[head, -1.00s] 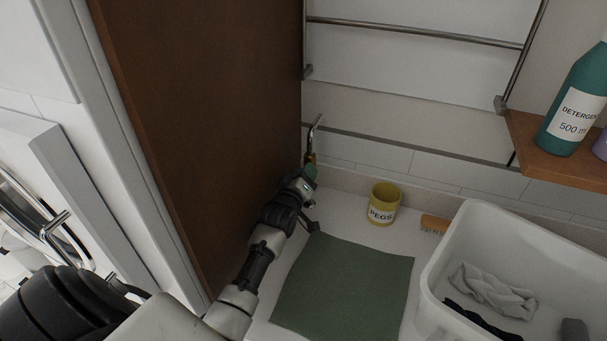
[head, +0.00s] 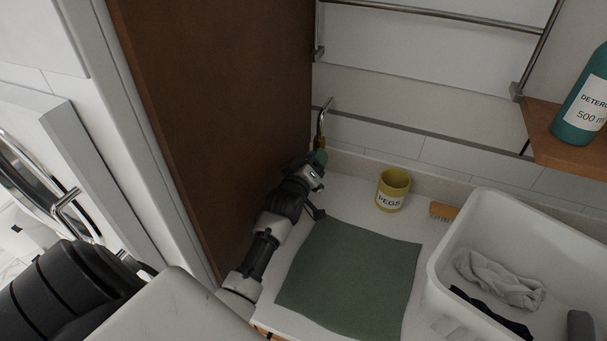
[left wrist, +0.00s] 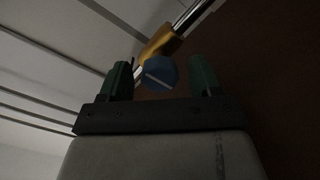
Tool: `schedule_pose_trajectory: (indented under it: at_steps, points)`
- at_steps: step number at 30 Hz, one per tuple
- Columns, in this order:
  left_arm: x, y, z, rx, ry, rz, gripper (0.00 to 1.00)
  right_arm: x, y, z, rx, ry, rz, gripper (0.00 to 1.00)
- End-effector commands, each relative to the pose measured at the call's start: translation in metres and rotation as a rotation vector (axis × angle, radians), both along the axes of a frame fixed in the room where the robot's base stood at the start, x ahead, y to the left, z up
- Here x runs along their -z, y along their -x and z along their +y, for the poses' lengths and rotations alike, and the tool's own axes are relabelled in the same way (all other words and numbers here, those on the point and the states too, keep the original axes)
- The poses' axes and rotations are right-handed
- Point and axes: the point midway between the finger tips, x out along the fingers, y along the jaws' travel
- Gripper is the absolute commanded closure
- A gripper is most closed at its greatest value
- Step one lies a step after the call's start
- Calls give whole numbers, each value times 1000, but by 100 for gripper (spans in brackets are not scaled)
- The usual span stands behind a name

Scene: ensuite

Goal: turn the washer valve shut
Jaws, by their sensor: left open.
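The washer valve shows in the left wrist view as a blue knob (left wrist: 158,75) with a white line across its face, on a brass body (left wrist: 163,42) with a metal pipe. In the head view the brass body (head: 319,143) and its bent chrome pipe (head: 322,118) stand at the back wall beside the brown panel; the knob is hidden there behind my gripper. My left gripper (head: 317,161) is right at the valve. In the left wrist view its green fingers (left wrist: 161,75) are open, one on each side of the knob, with gaps visible. My right gripper is not in view.
The brown panel (head: 215,110) stands close along the left of my arm. On the counter are a green mat (head: 350,280), a yellow pegs cup (head: 393,188), a brush (head: 443,211) and a white basin (head: 440,275) with cloths. A detergent bottle (head: 583,105) stands on a shelf (head: 570,150).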

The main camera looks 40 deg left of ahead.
Motion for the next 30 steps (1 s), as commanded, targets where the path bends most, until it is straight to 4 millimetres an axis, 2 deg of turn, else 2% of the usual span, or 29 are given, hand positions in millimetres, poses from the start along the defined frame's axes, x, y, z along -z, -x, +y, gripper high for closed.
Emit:
schedule_pose_trajectory:
  at_steps: [9,15,20,30]
  points:
    - [4,60,-15,0,1,1,36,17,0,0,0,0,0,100]
    - [3,86,-21,0,0,3,36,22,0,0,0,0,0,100]
    - [1,92,-22,0,-1,2,36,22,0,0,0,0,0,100]
    - [1,92,-22,0,-1,2,36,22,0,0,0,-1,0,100]
